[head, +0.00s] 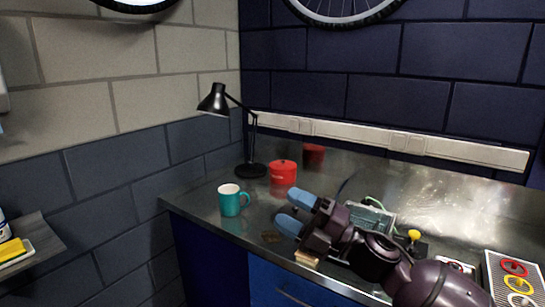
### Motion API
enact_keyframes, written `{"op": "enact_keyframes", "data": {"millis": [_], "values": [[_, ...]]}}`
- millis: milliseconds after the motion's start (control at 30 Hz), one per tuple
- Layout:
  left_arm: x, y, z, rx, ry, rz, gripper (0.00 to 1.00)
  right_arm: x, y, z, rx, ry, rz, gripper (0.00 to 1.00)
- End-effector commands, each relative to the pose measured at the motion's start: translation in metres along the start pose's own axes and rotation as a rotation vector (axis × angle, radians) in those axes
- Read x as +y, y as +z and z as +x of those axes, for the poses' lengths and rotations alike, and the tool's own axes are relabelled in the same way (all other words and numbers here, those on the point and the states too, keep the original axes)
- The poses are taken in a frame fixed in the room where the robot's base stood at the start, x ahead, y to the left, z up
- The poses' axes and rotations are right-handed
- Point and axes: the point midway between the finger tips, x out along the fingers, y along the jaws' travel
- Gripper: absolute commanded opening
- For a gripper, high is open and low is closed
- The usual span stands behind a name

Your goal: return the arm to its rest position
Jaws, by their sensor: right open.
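My right gripper (294,212) hangs over the metal bench (195,196), its arm coming in from the lower right. Its two blue-tipped fingers are apart, with nothing visible between them. A teal mug (230,204) stands upright on the bench to the left of the fingers, apart from them. My left gripper is not in view.
A black desk lamp (252,168) stands in the back corner. A small dark item (271,237) and a wooden block (307,259) lie near the front edge. A green-edged item (370,216) sits behind my arm. A tray with coloured rings (514,283) lies at right.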

Motion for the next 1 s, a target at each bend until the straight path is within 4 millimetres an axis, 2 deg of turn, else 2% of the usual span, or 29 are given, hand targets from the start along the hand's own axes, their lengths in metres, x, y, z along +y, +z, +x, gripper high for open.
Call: {"op": "enact_keyframes", "data": {"millis": [100, 233, 367, 467, 567, 767, 1000], "values": [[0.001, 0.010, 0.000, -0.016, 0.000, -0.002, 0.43, -0.017, 0.025, -0.028, -0.224, 0.065, 0.201, 0.56], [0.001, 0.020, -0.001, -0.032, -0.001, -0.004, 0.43, -0.046, 0.046, -0.070, -0.452, 0.113, 0.411, 0.56], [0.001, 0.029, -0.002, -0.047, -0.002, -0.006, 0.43, -0.083, 0.055, -0.120, -0.660, 0.143, 0.605, 0.56], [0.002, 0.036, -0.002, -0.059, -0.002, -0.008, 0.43, -0.113, 0.054, -0.161, -0.805, 0.159, 0.740, 0.56], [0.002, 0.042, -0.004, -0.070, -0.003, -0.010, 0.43, -0.143, 0.045, -0.203, -0.940, 0.176, 0.865, 0.56], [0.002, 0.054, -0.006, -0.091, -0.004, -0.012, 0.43, -0.198, 0.010, -0.286, -1.182, 0.210, 1.072, 0.56], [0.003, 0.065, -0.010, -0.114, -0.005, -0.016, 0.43, -0.245, -0.057, -0.377, -1.416, 0.261, 1.217, 0.56]]}}
